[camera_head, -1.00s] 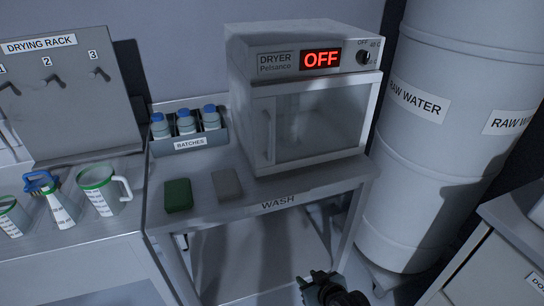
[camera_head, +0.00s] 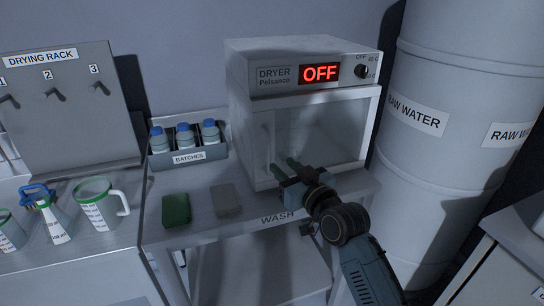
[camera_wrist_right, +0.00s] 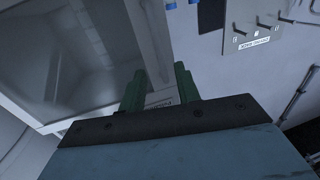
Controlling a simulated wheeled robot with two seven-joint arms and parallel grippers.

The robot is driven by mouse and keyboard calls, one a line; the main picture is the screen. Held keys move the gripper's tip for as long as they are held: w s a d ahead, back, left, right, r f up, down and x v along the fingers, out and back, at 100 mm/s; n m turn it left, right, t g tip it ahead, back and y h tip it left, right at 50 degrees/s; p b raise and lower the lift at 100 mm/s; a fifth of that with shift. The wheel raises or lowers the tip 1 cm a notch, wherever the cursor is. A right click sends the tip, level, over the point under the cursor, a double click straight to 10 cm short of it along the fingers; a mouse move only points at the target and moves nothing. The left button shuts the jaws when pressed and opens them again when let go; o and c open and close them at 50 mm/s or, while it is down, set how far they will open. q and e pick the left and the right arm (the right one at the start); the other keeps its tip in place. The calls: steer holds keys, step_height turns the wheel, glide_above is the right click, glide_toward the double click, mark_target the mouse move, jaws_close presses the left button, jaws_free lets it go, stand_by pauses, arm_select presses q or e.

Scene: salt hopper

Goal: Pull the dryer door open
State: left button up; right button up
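The dryer (camera_head: 300,70) is a white box on the wash table, with a red OFF display and a glass-fronted door (camera_head: 330,125). The door looks shut. Its pale upright handle (camera_head: 266,148) is on the door's left side. My right gripper (camera_head: 284,167) is in front of the lower door, just right of the handle's lower end in the head view. Its two green fingers are apart, with nothing visibly held. In the right wrist view the fingers (camera_wrist_right: 158,90) show beside the door glass (camera_wrist_right: 65,55); contact with the handle cannot be told. My left gripper is out of view.
The wash table (camera_head: 250,222) also holds a green block (camera_head: 176,210), a grey block (camera_head: 226,199) and the batches bin (camera_head: 188,156) with blue-capped bottles. A raw water tank (camera_head: 440,150) stands close on the right. Jugs (camera_head: 100,205) stand at left.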

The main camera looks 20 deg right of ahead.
mark_target(270, 154)
steer(key=x, duration=0.6)
steer(key=shift+w+a, duration=0.1)
steer(key=shift+w, duration=0.15)
jaws_close()
